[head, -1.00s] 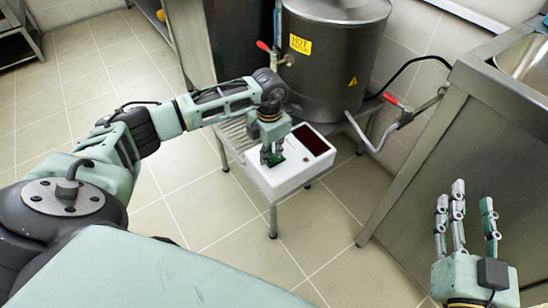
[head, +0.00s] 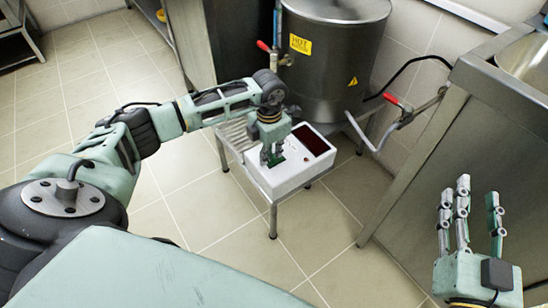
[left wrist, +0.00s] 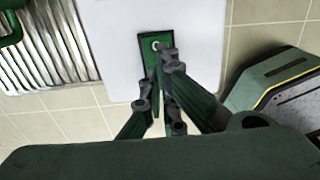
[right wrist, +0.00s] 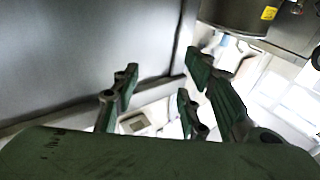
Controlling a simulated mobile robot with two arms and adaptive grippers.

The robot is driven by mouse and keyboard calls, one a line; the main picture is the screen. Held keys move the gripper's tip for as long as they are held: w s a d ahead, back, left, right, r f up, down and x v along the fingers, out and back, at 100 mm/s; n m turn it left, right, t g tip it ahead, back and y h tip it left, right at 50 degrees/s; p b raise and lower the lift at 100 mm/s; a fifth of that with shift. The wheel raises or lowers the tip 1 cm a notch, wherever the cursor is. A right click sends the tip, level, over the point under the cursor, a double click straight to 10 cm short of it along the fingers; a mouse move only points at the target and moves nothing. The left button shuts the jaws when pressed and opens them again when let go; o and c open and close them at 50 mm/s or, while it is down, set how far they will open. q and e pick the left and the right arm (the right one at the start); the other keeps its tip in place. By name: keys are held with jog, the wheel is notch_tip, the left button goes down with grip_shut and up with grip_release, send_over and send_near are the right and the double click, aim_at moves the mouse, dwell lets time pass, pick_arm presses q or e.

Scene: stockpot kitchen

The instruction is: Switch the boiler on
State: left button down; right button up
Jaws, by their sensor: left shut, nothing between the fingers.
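The boiler (head: 333,65) is a steel cylinder with a yellow HOT label, standing on a slatted steel stand. In front of it sits a white control box (head: 292,177) with a dark display (head: 310,140). A green switch plate (left wrist: 156,50) is on the box's top face, with a small pale round spot on it. My left gripper (head: 272,158) points down at this plate, its fingers shut and empty. In the left wrist view its fingertips (left wrist: 165,60) overlap the plate; whether they touch it I cannot tell. My right gripper (head: 470,215) is open and empty, at the lower right.
A steel sink counter (head: 450,150) stands on the right, close to my right gripper. Red-handled taps (head: 393,99) and a hose lie between boiler and counter. The tiled floor (head: 190,215) in front of the stand is clear.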

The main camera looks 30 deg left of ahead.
pick_arm(q)
jog(key=shift+s+f, duration=0.1)
jog(key=shift+f, duration=0.4)
pick_arm(e)
jog(key=shift+s+a+r+t, duration=0.15)
jog(key=shift+r+t, duration=0.25)
jog(key=shift+r, duration=0.35)
jog(key=shift+s+d+r+t, duration=0.1)
jog(key=shift+r+t, duration=0.3)
jog(key=shift+r, duration=0.35)
